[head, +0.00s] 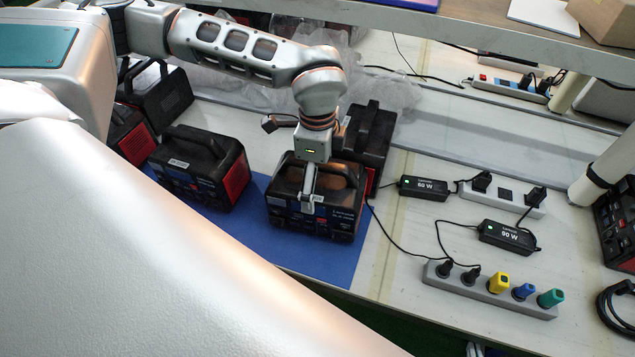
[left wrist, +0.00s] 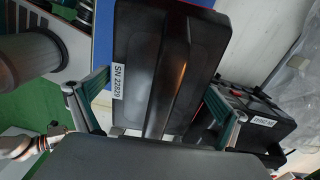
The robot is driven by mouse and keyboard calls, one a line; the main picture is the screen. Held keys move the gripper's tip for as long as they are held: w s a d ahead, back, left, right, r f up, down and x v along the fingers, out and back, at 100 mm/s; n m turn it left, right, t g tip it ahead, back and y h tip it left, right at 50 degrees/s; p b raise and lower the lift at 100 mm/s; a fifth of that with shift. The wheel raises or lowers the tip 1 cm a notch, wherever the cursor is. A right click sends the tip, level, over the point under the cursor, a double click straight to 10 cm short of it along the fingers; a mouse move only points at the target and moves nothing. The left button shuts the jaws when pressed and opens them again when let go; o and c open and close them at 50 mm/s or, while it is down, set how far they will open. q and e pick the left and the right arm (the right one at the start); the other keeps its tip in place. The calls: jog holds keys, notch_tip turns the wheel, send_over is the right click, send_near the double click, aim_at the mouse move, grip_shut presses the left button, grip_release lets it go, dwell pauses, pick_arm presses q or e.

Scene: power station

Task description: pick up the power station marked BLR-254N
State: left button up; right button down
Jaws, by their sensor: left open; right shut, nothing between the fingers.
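A black power station with red sides (head: 340,215) stands on the blue mat (head: 335,266). My left gripper (head: 308,200) points down over its top handle. In the left wrist view my left gripper (left wrist: 155,95) is open, with a finger on each side of a black power station's top (left wrist: 185,65) and its raised handle ridge. A label there reads SN 22829. I cannot tell whether the fingers touch it. The marking BLR-254N is not legible on any station. My right gripper is in neither view.
More power stations stand to the left (head: 200,168) and close behind (head: 372,135); another is at the right edge (head: 620,222). Two power adapters (head: 424,187) (head: 506,236), cables and a power strip (head: 485,293) lie to the right. A shelf (head: 440,35) spans the back.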

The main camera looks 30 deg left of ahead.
pick_arm(q)
jog(key=shift+f+b, duration=0.2)
jog(key=shift+b, duration=0.15)
dwell(0.3)
jog(key=c, duration=1.6)
jog(key=shift+w+r, duration=0.15)
jog(key=c, duration=0.3)
jog(key=shift+r, duration=0.1)
